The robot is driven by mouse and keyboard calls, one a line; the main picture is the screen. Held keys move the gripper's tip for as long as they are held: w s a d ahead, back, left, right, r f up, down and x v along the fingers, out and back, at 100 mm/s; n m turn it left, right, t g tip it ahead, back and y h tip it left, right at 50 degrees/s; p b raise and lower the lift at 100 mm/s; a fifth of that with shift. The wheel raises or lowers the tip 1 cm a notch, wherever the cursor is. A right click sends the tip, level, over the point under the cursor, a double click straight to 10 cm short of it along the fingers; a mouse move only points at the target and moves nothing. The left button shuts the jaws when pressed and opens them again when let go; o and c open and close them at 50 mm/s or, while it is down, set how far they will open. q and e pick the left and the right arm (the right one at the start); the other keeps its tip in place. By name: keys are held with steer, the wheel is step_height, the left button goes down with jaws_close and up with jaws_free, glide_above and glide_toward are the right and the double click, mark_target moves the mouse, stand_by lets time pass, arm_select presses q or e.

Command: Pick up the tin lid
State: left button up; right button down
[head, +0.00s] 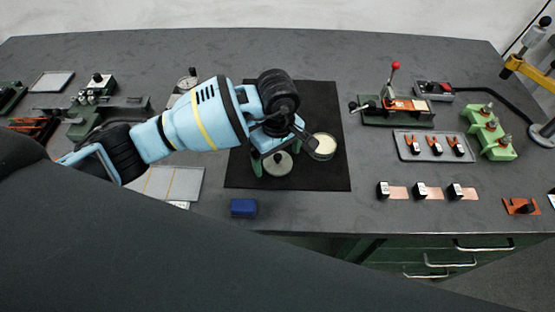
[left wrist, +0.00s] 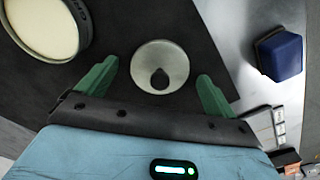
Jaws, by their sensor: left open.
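The tin lid (head: 278,164) is a round, pale metal disc lying on the black mat (head: 325,110). My left gripper (head: 272,160) is low over the mat at the lid. Its green fingers (left wrist: 158,82) are open, one to each side of the lid's near edge, with a gap at both sides. A round open tin (head: 324,146) with cream-coloured contents stands just right of the lid; it also shows in the left wrist view (left wrist: 48,25). My right gripper is not seen.
To the right are a lever press (head: 394,90), a tray of small parts (head: 433,147), a green rack (head: 490,133) and several copper strips.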

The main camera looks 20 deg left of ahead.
mark_target(276, 158)
arm_select(q)
steer(key=c, duration=1)
steer(key=shift+c, duration=0.2)
steer(key=shift+r, duration=0.1)
steer(key=shift+r, duration=0.25)
steer(key=r, duration=0.2)
steer(key=shift+s+a+r, duration=0.1)
steer(key=shift+s+r, duration=0.25)
steer(key=shift+r, duration=0.05)
steer(key=s+a, duration=0.1)
steer(key=s, duration=0.4)
steer(key=s+a+r, duration=0.1)
steer(key=s, duration=0.4)
steer(key=s+a+b, duration=0.1)
steer(key=s, duration=0.4)
steer(key=shift+r, duration=0.2)
